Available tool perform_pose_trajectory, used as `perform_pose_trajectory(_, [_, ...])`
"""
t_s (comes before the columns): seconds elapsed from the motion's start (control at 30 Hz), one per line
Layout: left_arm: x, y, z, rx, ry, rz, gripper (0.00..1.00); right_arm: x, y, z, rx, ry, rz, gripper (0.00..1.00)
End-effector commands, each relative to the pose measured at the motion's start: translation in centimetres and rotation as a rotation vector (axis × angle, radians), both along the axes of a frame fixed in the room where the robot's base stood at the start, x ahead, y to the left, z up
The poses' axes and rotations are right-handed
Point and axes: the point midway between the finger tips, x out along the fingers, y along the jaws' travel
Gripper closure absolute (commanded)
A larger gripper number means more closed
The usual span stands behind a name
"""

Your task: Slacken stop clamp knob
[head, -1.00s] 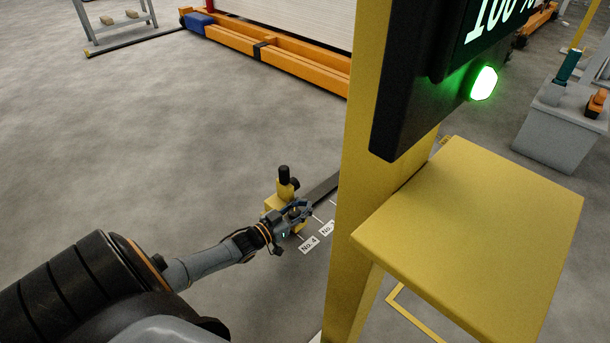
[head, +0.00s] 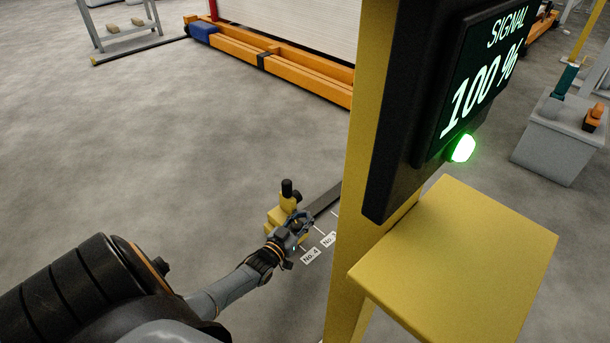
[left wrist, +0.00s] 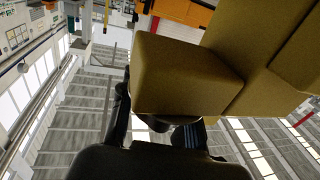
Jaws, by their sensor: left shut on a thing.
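The yellow stop clamp (head: 276,216) sits on a dark rail (head: 322,202) in the head view, with a black-topped post (head: 287,190) standing upright on it. My left gripper (head: 299,222) reaches the clamp's near right side and is shut on the clamp knob, which is mostly hidden between the fingers. In the left wrist view the yellow clamp block (left wrist: 185,75) fills the middle, and the dark knob (left wrist: 185,121) shows just below it between my fingers. My right gripper is not in view.
Labels No.4 (head: 311,256) and No.3 (head: 329,240) lie beside the rail. A yellow post (head: 352,180) with a signal display reading 100 % (head: 484,85) and a yellow shelf (head: 460,265) stand close on the right. Open floor lies left.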

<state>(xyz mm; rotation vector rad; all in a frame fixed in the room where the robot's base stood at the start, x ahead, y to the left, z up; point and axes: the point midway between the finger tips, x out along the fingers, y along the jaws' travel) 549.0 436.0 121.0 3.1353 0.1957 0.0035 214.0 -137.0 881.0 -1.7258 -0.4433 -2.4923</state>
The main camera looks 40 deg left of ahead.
Motion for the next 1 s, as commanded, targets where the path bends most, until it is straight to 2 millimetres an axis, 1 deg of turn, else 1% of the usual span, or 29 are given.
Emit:
perform_pose_trajectory(0.03, [-0.27, 0.44, 0.06, -0.001, 0.003, 0.024, 1.00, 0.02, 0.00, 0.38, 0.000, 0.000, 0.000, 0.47])
perform_pose_trajectory(0.2, [-0.40, 0.60, -0.14, -0.001, 0.006, 0.062, 1.00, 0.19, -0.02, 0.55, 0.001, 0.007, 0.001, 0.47])
perform_pose_trajectory(0.67, [-0.53, 0.51, -0.38, 0.000, 0.009, 0.070, 1.00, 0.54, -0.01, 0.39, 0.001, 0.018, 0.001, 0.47])
perform_pose_trajectory(0.7, [-0.54, 0.50, -0.38, 0.000, 0.009, 0.070, 0.69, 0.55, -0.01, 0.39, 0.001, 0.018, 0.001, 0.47])
perform_pose_trajectory(0.77, [-0.51, 0.49, -0.37, 0.000, 0.009, 0.070, 0.58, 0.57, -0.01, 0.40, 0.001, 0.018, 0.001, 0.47])
perform_pose_trajectory(1.0, [-0.32, 0.47, -0.22, 0.000, 0.006, 0.069, 0.58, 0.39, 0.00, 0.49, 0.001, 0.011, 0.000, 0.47])
